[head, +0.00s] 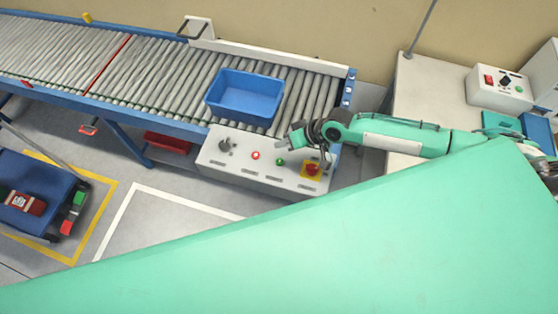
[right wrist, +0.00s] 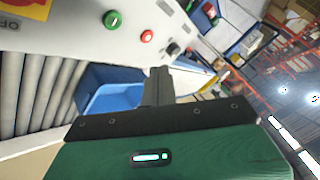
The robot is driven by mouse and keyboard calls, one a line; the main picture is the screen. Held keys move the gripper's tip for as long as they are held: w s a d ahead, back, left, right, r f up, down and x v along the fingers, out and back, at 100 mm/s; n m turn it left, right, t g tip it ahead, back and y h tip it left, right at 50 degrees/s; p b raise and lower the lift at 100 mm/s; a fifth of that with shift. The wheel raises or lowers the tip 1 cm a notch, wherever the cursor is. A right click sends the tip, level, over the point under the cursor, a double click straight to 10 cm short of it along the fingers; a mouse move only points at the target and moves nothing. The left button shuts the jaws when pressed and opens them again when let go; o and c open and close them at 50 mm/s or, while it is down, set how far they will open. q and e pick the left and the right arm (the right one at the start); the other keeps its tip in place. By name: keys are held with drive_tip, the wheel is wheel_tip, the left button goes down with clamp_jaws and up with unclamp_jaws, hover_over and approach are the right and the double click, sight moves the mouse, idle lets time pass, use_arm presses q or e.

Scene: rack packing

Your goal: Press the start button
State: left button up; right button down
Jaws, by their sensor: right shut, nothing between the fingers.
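The grey control panel (head: 240,168) stands at the front of the conveyor. It carries a green button (head: 281,161), a red button (head: 256,156), a black knob (head: 225,145) and a red emergency stop on a yellow plate (head: 312,169). My right gripper (head: 298,138) hangs by the panel's back right part, close to the green button. In the right wrist view its fingers (right wrist: 158,75) are shut and empty, with the green button (right wrist: 113,19) beyond them to the upper left and the red button (right wrist: 147,36) just above the tips. I see no contact. My left gripper is out of view.
A blue bin (head: 246,82) sits on the roller conveyor (head: 165,75) behind the panel. A blue cart (head: 22,225) stands at the left. A bench (head: 435,85) with a control box (head: 499,93) is at the right. My own mint body covers the foreground.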

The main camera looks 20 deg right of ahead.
drive_tip(key=b, duration=0.6)
hover_over(283, 162)
wheel_tip(283, 162, down, 8)
drive_tip(key=shift+r, duration=0.25)
drive_tip(key=shift+f, duration=0.4)
idle(0.4)
drive_tip(key=shift+b, duration=0.3)
idle(0.4)
drive_tip(key=shift+f, duration=0.4)
drive_tip(key=shift+f+b, duration=0.4)
drive_tip(key=shift+b, duration=0.05)
idle(0.4)
drive_tip(key=shift+r, duration=0.15)
drive_tip(key=shift+r+p, duration=0.65)
drive_tip(key=shift+p, duration=0.05)
